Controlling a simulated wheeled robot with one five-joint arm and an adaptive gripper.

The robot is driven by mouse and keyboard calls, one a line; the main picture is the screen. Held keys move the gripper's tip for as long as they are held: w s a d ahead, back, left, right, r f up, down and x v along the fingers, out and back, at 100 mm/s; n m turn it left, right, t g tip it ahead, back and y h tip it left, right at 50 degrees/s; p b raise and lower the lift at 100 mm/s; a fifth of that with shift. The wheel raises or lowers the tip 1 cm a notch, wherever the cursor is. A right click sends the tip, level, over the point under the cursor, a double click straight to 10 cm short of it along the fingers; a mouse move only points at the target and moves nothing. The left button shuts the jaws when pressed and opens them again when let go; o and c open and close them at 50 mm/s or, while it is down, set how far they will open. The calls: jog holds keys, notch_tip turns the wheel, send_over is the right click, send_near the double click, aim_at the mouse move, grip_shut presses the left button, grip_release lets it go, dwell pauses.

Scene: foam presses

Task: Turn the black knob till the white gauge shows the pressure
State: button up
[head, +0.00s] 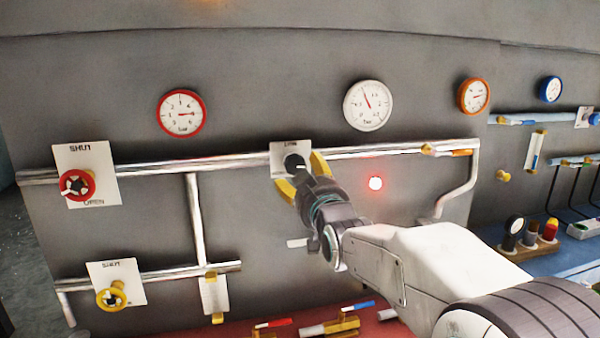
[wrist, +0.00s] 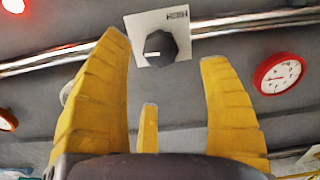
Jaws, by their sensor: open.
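The black knob (head: 294,161) sits on a white plate (head: 279,149) on the upper pipe. In the head view my gripper partly covers it. In the wrist view the black knob (wrist: 160,47) shows whole, with a white mark on its face. My gripper (head: 303,172) has its yellow fingers spread around the knob's place in the head view. In the wrist view my gripper (wrist: 164,62) is open and empty, the knob lying between and beyond the fingertips; no contact shows. The white gauge (head: 368,105) has its needle pointing up and slightly left; its numbers are too small to read surely.
A red gauge (head: 181,113) and an orange gauge (head: 473,96) hang on the same wall. A red valve wheel (head: 77,185) and a yellow one (head: 112,296) are at left. A red light (head: 376,183) glows right of my gripper. Coloured-handled valves lie below.

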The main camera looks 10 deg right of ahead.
aim_at(297, 170)
jog(key=shift+w+p, duration=1.45)
jog(key=shift+w, duration=2.6)
jog(key=shift+o, duration=0.2)
jog(key=shift+f, duration=0.15)
jog(key=c, duration=1.2)
jog(key=shift+f+b, duration=0.15)
jog(key=shift+b, duration=0.15)
